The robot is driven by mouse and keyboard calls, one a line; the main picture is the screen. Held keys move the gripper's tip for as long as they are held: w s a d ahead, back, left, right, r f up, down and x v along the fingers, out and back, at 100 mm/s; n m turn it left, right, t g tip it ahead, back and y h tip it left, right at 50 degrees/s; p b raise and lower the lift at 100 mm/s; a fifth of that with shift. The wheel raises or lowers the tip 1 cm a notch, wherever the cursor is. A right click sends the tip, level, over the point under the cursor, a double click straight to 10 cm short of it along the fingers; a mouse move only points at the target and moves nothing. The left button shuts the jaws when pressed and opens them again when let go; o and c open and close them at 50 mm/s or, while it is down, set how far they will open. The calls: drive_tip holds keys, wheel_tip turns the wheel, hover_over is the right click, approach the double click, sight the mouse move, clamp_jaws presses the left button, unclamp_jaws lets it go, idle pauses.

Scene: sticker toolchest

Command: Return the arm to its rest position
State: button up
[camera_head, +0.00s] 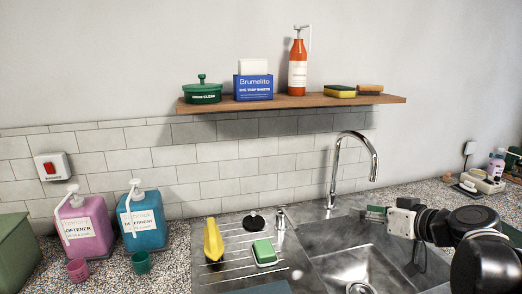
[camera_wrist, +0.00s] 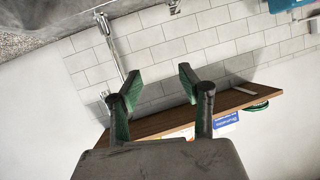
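My gripper (camera_head: 374,213) is at the end of my arm on the right of the head view, in front of and slightly right of the tap (camera_head: 371,160), above the sink's right part. In the wrist view my gripper (camera_wrist: 158,86) shows two green-padded fingers spread apart, with only wall and shelf behind the gap. It is open and holds nothing. The arm comes in from the lower right and hides part of the counter behind it.
A wooden shelf (camera_head: 300,101) with a green tin, blue box, orange bottle and sponges hangs above. The metal sink (camera_head: 350,262) lies below; its drainer holds a yellow bottle (camera_head: 213,240) and green sponge (camera_head: 264,251). Pink and blue dispensers stand left.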

drive_tip(key=s+a+f+m+g+h, duration=0.1)
drive_tip(key=s+a+f+g+h, duration=0.1)
drive_tip(key=s, duration=0.7)
drive_tip(key=s+a+f+m+g+h, duration=0.2)
drive_tip(key=s+a+f+g+h, duration=0.1)
drive_tip(key=s, duration=0.7)
drive_tip(key=shift+a+f+h, duration=0.5)
drive_tip(key=shift+a+f, duration=0.05)
drive_tip(key=shift+f, duration=0.25)
